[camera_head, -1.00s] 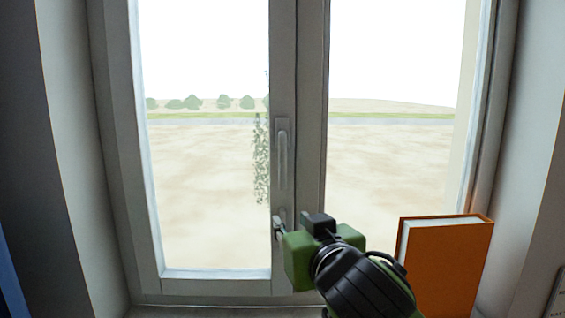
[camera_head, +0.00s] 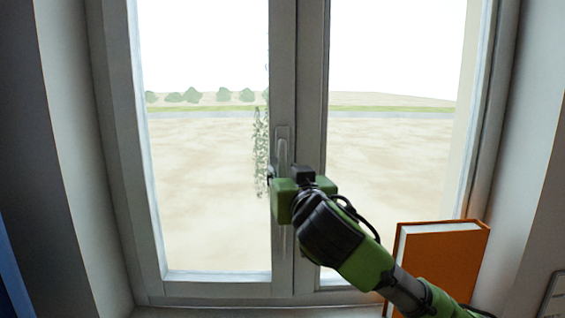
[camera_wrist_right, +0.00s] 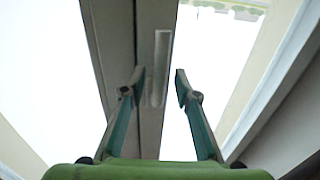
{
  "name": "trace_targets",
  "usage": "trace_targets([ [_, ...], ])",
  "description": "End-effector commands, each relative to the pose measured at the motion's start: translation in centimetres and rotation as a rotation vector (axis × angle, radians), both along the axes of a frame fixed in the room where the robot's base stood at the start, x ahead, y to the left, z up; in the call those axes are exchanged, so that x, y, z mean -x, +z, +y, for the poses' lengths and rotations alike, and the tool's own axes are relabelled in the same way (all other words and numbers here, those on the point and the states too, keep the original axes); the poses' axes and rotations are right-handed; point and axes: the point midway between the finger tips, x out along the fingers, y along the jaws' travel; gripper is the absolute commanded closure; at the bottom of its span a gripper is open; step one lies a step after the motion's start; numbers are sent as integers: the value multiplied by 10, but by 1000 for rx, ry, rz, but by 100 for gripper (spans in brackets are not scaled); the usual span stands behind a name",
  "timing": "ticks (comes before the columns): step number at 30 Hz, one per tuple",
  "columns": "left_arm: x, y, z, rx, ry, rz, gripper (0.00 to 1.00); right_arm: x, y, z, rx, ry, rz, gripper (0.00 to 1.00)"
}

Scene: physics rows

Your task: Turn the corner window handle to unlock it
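The pale grey window handle (camera_head: 282,150) is on the upright middle frame of the window, pointing vertically. My right gripper (camera_head: 284,179) is in front of it and hides part of it in the head view. The fingers of my right gripper (camera_wrist_right: 160,76) are apart with nothing held. I cannot tell whether either finger touches the handle. My left gripper is not in view.
An orange book (camera_head: 442,262) stands upright on the sill at the right, just behind my right forearm. The window frame (camera_head: 310,90) separates two glass panes. The side walls of the recess rise at left and right. The space left of my gripper is clear.

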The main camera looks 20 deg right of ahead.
Motion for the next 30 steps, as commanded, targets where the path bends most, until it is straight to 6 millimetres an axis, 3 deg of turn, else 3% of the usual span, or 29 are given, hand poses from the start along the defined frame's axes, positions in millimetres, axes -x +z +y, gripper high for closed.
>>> trace_targets([
  [6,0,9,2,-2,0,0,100,-20,1,-2,0,-1,0,71],
  [16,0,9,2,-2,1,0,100,-23,0,-2,0,0,-1,71],
  [19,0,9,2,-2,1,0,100,-22,0,-2,0,0,-1,97],
  [20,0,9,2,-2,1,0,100,-22,0,-2,0,0,-1,100],
  [30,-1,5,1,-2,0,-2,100,-27,-2,-4,-21,-1,-6,100],
])
